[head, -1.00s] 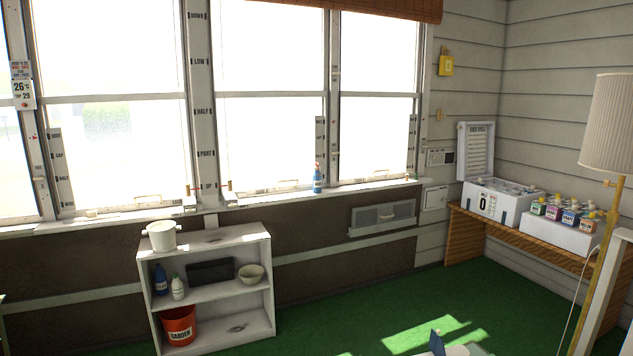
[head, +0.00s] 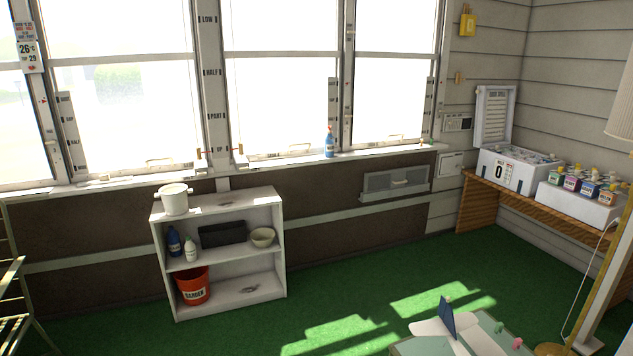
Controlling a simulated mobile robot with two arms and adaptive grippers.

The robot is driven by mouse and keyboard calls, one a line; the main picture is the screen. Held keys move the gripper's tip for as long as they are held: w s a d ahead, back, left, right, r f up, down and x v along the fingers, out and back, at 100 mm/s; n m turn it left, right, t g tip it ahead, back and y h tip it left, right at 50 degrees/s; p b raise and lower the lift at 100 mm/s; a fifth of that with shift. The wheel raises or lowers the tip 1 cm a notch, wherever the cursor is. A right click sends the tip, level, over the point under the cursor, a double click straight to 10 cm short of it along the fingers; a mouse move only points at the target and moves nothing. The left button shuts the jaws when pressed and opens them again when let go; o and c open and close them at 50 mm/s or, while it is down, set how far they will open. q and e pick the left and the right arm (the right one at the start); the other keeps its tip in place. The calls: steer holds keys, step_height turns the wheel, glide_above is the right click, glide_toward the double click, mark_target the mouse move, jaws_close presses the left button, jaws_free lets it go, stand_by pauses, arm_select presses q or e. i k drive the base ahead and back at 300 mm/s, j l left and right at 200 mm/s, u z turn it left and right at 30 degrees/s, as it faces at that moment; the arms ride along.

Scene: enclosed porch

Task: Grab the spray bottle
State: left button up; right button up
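A blue bottle with an orange-red top (head: 329,141) stands upright on the window sill, right of the picture's middle. It looks like a spray bottle, but it is small and its nozzle is hard to make out. On the shelf unit's middle shelf stand a dark blue bottle (head: 174,242) and a white bottle (head: 191,250); I cannot tell whether either has a spray head. Neither of my grippers shows in the head view.
The white shelf unit (head: 272,286) stands below the window with a white pot (head: 174,199) on top and a red bucket (head: 193,286) at the bottom. A low table (head: 415,346) with a paper-plane-like object is at the front right. Green floor (head: 350,285) lies clear between.

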mark_target(330, 145)
steer(key=i, duration=3.45)
